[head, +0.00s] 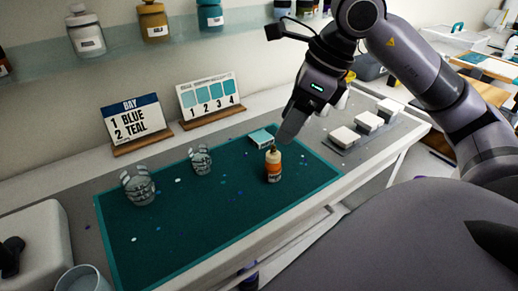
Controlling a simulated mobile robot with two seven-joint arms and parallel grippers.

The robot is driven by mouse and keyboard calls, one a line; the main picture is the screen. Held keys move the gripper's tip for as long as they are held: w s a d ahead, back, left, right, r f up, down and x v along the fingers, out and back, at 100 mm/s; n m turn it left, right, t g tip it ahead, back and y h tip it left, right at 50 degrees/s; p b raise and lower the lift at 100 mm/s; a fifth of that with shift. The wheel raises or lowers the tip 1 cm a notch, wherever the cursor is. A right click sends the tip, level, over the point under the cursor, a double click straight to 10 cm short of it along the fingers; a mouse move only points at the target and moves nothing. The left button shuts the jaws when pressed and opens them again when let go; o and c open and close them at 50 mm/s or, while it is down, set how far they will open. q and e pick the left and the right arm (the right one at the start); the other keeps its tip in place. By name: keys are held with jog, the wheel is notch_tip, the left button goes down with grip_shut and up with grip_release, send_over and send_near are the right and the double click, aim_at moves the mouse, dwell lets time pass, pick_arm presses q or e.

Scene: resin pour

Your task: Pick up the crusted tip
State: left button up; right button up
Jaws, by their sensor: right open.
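A small glue-type bottle (273,168) with an orange-and-white label stands upright on the teal mat (225,222). Its narrow tip (274,148) looks dark; it is too small to tell whether this is the crusted tip. My right gripper (291,128) comes in from the upper right, its fingers pointing down. It is open and hangs above and slightly right of the bottle, apart from it. The gap between the fingers is hard to see from this angle. My left gripper is out of view.
Two clear cups (139,188) (202,160) stand on the mat's left part. A small teal-and-white box (261,138) lies behind the bottle. Sign cards (133,121) (209,97) stand at the back. Several white blocks (368,121) sit on the right. The mat's front is mostly clear.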

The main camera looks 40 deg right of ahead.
aim_at(273, 154)
jog(key=x, duration=0.6)
jog(key=shift+s+a+f, duration=0.1)
jog(key=shift+s+f, duration=0.05)
jog(key=shift+f, duration=0.2)
jog(key=c, duration=1.1)
